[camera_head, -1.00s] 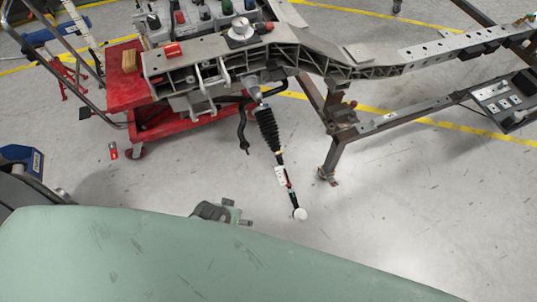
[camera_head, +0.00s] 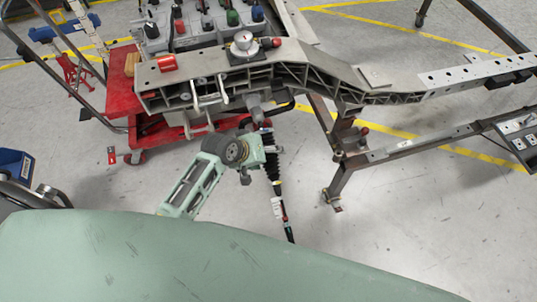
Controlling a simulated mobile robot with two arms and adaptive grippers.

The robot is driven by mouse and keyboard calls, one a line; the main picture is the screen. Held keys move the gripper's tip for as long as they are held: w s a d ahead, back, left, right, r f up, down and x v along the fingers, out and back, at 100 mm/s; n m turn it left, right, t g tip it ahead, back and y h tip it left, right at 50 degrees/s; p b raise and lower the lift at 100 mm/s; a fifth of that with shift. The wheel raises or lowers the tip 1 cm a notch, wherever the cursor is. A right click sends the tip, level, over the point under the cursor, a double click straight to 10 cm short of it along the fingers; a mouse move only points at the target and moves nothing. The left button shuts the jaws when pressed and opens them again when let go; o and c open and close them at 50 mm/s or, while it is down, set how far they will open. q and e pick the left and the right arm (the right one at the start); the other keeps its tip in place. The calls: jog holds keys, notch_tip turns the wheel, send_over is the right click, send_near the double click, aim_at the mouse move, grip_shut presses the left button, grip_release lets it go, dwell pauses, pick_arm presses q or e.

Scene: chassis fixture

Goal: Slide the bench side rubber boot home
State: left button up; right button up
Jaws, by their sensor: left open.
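The black ribbed rubber boot (camera_head: 274,168) sits on a thin rod hanging from the grey metal chassis beam (camera_head: 290,75). My left gripper (camera_head: 266,143) is at the boot's upper end, in front of it, and hides that part. The gripper is open; I cannot tell whether its fingers touch the boot or stand around it. Below the boot, the rod carries a white label (camera_head: 278,208), and its lower end is hidden behind my green body. My right gripper is not in view.
A red cart (camera_head: 122,90) stands under the beam at left, with a tray of coloured-cap parts (camera_head: 205,25) behind the beam. A dark steel stand leg (camera_head: 338,180) is right of the rod. Floor at lower right is clear.

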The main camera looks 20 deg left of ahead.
pick_arm(q)
jog(key=shift+w+d+f, duration=0.15)
jog(key=shift+w+f, duration=0.05)
jog(key=shift+f, duration=0.2)
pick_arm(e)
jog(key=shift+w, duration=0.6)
